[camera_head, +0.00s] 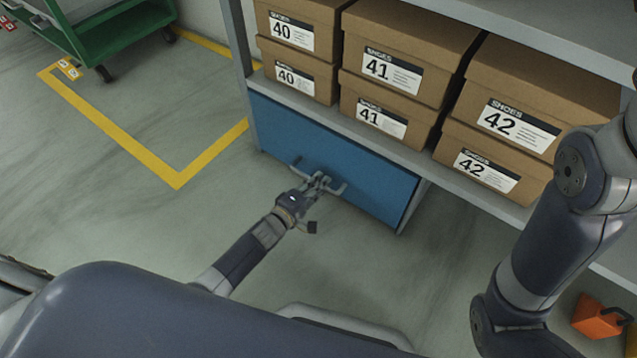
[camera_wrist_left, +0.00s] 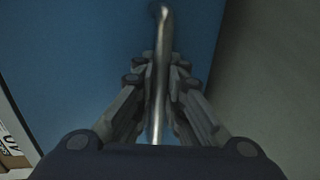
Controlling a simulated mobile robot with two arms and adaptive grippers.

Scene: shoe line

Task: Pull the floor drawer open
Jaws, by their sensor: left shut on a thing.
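The floor drawer (camera_head: 372,185) has a blue front and sits under the lowest shelf, near the floor. Its front looks flush with the shelf frame. A metal bar handle (camera_head: 340,189) runs along the front. My left gripper (camera_head: 319,181) is at the middle of the handle, shut on it. In the left wrist view the two fingers (camera_wrist_left: 161,85) close from both sides on the handle bar (camera_wrist_left: 164,30), with the blue drawer front (camera_wrist_left: 90,50) behind. My right arm shows at the right of the head view, but its gripper is out of view.
Brown shoe boxes (camera_head: 375,115) marked 40, 41 and 42 stand stacked in pairs on the shelf (camera_head: 420,158) above the drawer. A green cart (camera_head: 110,35) stands at the upper left behind yellow floor lines (camera_head: 180,181). An orange object (camera_head: 597,318) lies at the lower right. The floor before the drawer is clear.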

